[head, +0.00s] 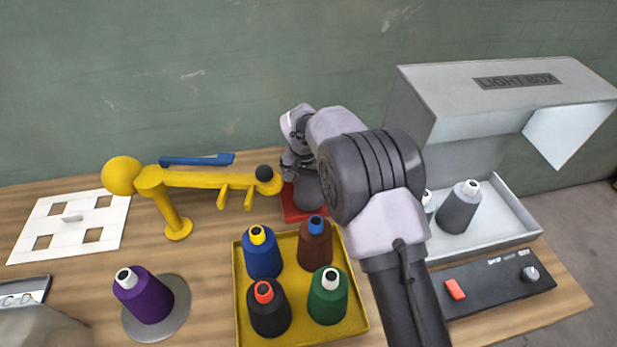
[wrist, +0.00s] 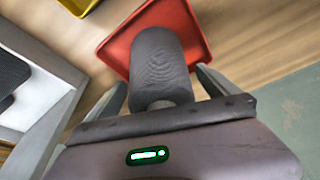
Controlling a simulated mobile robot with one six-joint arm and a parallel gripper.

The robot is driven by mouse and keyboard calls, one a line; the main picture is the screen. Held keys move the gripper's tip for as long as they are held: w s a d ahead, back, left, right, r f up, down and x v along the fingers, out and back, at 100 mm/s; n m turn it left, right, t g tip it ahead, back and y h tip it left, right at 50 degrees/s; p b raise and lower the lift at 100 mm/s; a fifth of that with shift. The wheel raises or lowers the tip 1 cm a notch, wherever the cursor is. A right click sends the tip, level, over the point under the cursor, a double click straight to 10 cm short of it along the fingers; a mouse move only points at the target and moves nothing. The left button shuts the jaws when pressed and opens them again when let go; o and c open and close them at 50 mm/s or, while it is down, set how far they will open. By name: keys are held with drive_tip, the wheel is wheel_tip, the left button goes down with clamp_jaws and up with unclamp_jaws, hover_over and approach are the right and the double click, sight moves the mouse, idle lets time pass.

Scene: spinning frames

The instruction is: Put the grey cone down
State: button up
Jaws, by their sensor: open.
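A dark grey cone (head: 307,192) of yarn stands on a small red tray (head: 291,213) behind the yellow tray. In the wrist view the grey cone (wrist: 158,58) sits over the red tray (wrist: 118,45), its narrow end towards my gripper. My gripper (head: 300,168) is at the cone's top in the head view, partly hidden by my arm. In the wrist view my gripper (wrist: 162,90) is open, one finger on each side of the cone, with gaps visible between. The cone's underside is hidden.
A yellow tray (head: 357,328) holds blue, brown, black and green cones. A light box (head: 520,240) at right holds a grey cone (head: 460,207) and another partly hidden. A yellow balance-like stand (head: 177,228) is left of the red tray. A purple cone (head: 146,296) stands on a grey disc.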

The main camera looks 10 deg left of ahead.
drive_tip(key=shift+r, duration=0.3)
drive_tip(key=p+v, duration=0.3)
drive_tip(key=v, duration=0.9)
drive_tip(key=shift+f+p, duration=0.1)
drive_tip(key=shift+p, duration=0.2)
drive_tip(key=s+d+r+m+y, duration=0.1)
drive_tip(key=s+d+r, duration=0.4)
drive_tip(key=d+r, duration=0.25)
drive_tip(key=s+d+r+m, duration=0.1)
drive_tip(key=s+d+r, duration=0.3)
drive_tip(key=d+r, duration=0.35)
drive_tip(key=s+d+m+t, duration=0.1)
drive_tip(key=s+d, duration=0.4)
drive_tip(key=s, duration=0.6)
drive_tip(key=s+d+m+t, duration=0.1)
drive_tip(key=s+d, duration=0.4)
drive_tip(key=s, duration=0.7)
drive_tip(key=shift+d+m+y, duration=0.3)
drive_tip(key=shift+m+y, duration=0.1)
drive_tip(key=shift+m, duration=0.1)
drive_tip(key=shift+f, duration=0.1)
